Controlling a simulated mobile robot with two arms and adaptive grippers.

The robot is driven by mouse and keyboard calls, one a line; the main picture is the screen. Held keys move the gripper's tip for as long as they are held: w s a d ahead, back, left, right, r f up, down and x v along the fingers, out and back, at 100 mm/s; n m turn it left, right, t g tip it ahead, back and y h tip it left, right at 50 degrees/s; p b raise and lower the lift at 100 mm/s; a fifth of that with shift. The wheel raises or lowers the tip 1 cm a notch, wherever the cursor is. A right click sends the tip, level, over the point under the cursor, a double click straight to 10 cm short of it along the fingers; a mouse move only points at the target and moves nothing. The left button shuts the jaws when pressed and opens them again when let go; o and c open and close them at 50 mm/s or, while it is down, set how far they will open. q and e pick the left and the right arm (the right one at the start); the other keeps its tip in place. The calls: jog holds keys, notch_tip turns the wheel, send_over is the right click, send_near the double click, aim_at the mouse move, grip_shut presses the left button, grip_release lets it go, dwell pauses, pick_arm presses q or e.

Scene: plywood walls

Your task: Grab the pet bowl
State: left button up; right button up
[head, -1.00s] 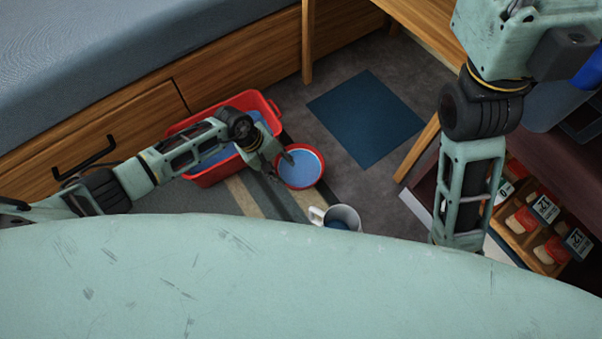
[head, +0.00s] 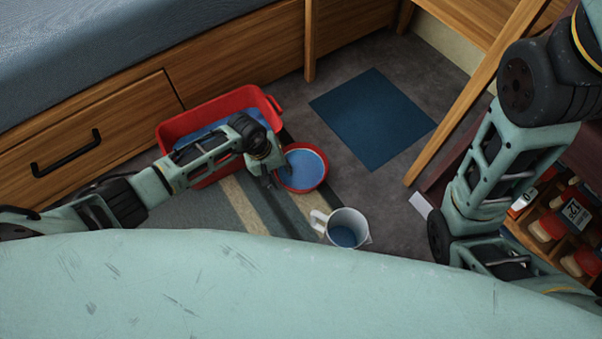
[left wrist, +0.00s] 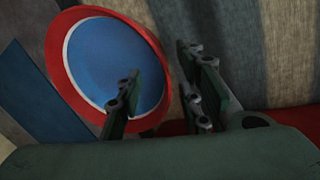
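The pet bowl (head: 310,168) is a round red bowl with a blue inside, standing on the floor beside a red bin. It also shows in the left wrist view (left wrist: 88,62). My left gripper (head: 274,177) is at the bowl's left edge in the head view. In the left wrist view the gripper (left wrist: 163,92) has its fingers apart. One finger overlaps the blue inside of the bowl and the other is outside the red rim, so the rim lies between them. I cannot tell whether either finger touches it. My right arm shows at the right, but its gripper is out of view.
The red bin (head: 180,126) stands just behind the bowl, against wooden drawers (head: 80,140). A white mug (head: 347,226) stands in front of the bowl. A blue mat (head: 372,118) lies to the right. A shelf with several items (head: 560,225) is at far right.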

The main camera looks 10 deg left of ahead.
pick_arm(q)
jog(key=shift+f, duration=0.1)
grip_shut()
dwell(0.3)
jog(key=shift+w+d, duration=0.1)
jog(key=shift+w, duration=0.05)
